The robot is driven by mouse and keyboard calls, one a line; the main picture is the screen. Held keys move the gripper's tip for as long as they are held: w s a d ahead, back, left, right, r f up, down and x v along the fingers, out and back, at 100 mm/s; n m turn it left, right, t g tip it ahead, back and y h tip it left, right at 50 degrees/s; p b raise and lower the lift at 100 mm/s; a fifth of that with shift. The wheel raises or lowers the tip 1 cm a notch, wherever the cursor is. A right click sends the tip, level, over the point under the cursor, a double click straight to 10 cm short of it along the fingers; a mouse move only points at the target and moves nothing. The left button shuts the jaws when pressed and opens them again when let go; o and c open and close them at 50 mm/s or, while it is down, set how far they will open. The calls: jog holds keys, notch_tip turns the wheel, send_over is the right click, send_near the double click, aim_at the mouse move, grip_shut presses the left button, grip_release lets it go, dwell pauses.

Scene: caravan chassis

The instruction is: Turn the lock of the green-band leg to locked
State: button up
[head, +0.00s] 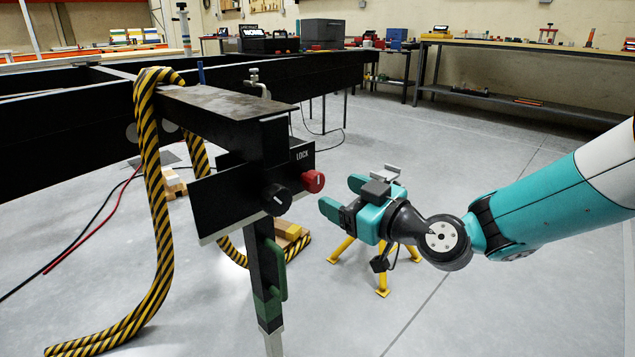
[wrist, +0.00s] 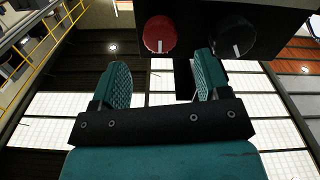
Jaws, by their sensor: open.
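The green-band leg (head: 268,308) hangs below a dark panel (head: 228,200) at the end of the chassis beam. A red knob (head: 313,181) sits on the panel under the word LOCK, with a black knob (head: 277,199) to its left. In the wrist view the red knob (wrist: 160,35) is at upper middle and the black knob (wrist: 232,38) to its right; each has a white pointer mark, roughly upright in that picture. My gripper (head: 343,196) is open and empty, just right of the red knob and apart from it. Its fingers (wrist: 162,65) point toward the panel.
Yellow-black striped padding (head: 158,200) drapes over the beam left of the panel. A yellow-legged stand (head: 383,275) is on the floor behind my gripper. Workbenches (head: 530,48) line the back wall. The floor to the right is mostly clear.

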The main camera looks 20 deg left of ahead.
aim_at(318, 184)
jog(key=x, duration=0.6)
jog(key=shift+w+a+b, duration=0.15)
jog(key=shift+a+b, duration=0.2)
jog(key=c, duration=0.9)
